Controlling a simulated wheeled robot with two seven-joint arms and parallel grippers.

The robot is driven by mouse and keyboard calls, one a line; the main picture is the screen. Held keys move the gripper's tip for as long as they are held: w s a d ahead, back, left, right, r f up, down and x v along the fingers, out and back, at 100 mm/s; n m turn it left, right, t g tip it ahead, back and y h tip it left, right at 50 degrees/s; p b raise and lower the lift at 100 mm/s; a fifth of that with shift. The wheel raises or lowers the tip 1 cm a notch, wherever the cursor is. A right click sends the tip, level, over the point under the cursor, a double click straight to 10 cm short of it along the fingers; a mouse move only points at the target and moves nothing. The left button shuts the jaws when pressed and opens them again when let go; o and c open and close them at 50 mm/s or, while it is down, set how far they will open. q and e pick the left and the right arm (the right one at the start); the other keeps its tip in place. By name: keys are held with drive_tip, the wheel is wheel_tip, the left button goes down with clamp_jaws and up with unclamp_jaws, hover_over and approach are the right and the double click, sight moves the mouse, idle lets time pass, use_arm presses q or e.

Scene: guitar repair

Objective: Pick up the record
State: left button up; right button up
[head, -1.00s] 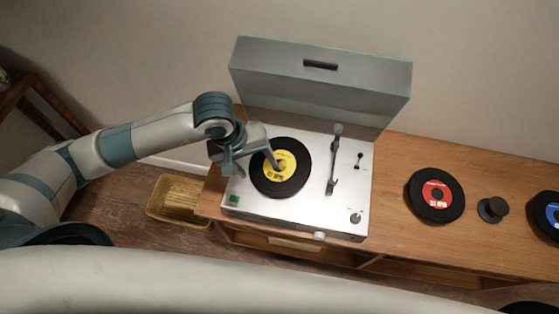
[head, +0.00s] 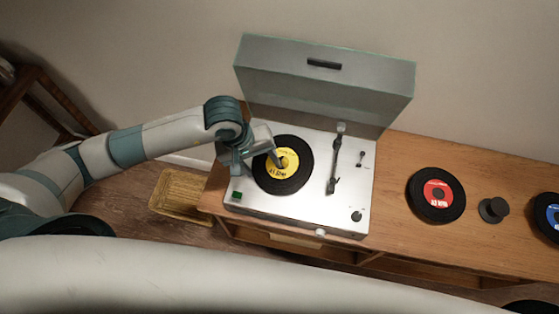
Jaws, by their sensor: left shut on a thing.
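The record with a yellow label (head: 297,180) is on the silver turntable (head: 327,203), under the open grey lid (head: 325,80). My left gripper (head: 266,163) reaches in from the left and is shut on the left edge of this record, with one finger over the label. The other finger is mostly hidden by the gripper body and the record. I cannot tell whether the record is lifted off the platter. The tonearm (head: 335,165) stands to the right of the record. My right gripper is not in view.
A red-labelled record (head: 437,212), a small black knob-like object (head: 493,210) and a blue-labelled record (head: 546,225) are on the wooden cabinet (head: 390,240) to the right. A wicker basket (head: 178,207) stands on the floor at left. The wall is close behind the lid.

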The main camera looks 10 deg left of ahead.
sight(291, 165)
use_arm(q)
drive_tip(key=shift+r, duration=0.15)
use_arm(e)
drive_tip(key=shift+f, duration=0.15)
